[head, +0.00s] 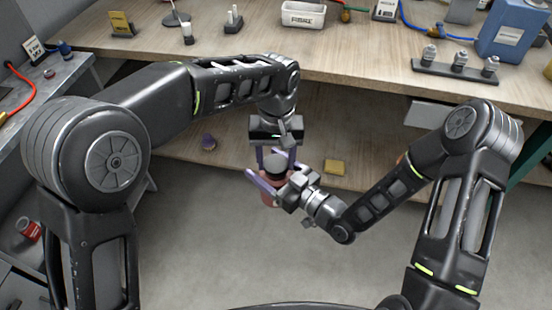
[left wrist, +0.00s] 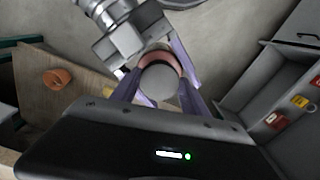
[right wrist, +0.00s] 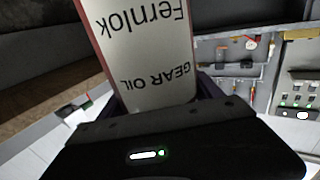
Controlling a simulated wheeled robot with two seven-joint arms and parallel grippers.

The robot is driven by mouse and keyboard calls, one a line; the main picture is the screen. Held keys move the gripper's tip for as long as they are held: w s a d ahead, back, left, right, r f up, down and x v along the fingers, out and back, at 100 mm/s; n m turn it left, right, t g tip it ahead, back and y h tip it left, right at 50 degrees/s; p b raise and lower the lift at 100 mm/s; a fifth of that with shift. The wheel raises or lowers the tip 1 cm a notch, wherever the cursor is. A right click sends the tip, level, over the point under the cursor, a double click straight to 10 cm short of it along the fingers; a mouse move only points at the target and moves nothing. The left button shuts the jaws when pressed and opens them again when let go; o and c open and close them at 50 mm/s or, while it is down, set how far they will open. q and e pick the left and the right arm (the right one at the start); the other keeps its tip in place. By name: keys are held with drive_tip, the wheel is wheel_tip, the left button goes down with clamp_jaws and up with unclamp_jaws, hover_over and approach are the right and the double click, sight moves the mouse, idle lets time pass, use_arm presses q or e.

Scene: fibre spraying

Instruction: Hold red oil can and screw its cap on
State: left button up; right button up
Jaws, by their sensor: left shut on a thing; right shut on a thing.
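The red oil can (head: 272,181) is held upright in mid-air in front of the workbench. My right gripper (head: 267,187) is shut around its body from the side; the right wrist view shows its pale "Fernlok GEAR OIL" label (right wrist: 140,45) close up. The dark cap (head: 275,163) is at the can's top, and its round grey top shows in the left wrist view (left wrist: 159,82). My left gripper (head: 276,156) comes from above, its purple fingers shut on both sides of the cap. The joint between cap and can is hidden.
The wooden workbench (head: 360,60) behind holds a white bin (head: 303,14), a rack of small bottles (head: 458,66) and a blue container (head: 512,35). Its lower shelf bears a yellow block (head: 335,167) and a purple item (head: 208,142). Another red can (head: 28,229) is at left. The floor is clear.

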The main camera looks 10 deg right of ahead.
use_arm(q)
drive_tip(key=shift+f, duration=0.55)
drive_tip(key=m, duration=0.7)
drive_tip(key=shift+a, duration=0.15)
drive_tip(key=m, duration=0.5)
drive_tip(key=shift+w+m, duration=0.15)
drive_tip(key=shift+m, duration=0.15)
drive_tip(key=m, duration=0.3)
drive_tip(key=shift+m, duration=0.3)
drive_tip(key=o, duration=1.3)
drive_tip(key=shift+r, duration=2.2)
